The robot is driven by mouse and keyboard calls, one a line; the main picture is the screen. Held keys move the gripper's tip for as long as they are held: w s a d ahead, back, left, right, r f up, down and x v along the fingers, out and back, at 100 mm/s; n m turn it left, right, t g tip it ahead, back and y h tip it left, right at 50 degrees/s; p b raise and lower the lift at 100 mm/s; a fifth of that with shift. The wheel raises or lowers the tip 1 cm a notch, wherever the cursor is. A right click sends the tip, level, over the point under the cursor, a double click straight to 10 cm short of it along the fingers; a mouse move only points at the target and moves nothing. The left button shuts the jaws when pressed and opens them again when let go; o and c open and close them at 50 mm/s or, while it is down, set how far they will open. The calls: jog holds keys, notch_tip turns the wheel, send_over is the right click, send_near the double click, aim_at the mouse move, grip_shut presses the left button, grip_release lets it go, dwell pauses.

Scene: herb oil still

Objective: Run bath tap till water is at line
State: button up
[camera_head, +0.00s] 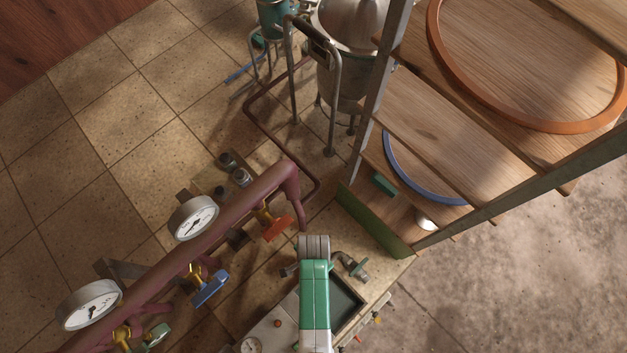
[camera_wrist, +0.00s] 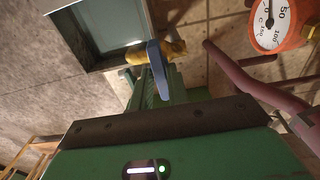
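The bath (camera_head: 349,304) is a dark rectangular basin in the head view, partly covered by my arm. In the wrist view, the bath (camera_wrist: 105,22) shows at the top left as a grey-green walled basin. I cannot tell its water level or make out a line. A tap with a blue lever (camera_wrist: 158,70) and brass body (camera_wrist: 172,49) stands beside the basin wall in the wrist view. My gripper (camera_wrist: 155,90) reaches toward this lever, with green ribbed finger parts close to it. I cannot tell whether they touch it. Its fingertips are hidden in the head view.
A maroon pipe (camera_head: 240,205) carries gauges (camera_head: 193,217) and red (camera_head: 276,228), blue (camera_head: 209,289) and green handles left of my arm. An orange-rimmed gauge (camera_wrist: 277,24) shows in the wrist view. A wooden shelf rack (camera_head: 440,125) stands at the right. Tiled floor (camera_head: 95,120) is open at left.

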grip_shut()
jog(key=n+p, duration=0.1)
jog(key=n, duration=0.3)
jog(key=shift+n, duration=0.4)
jog(key=n, duration=0.3)
jog(key=shift+n+p, duration=0.3)
jog(key=shift+n, duration=1.9)
jog(key=shift+o, duration=2.3)
grip_release()
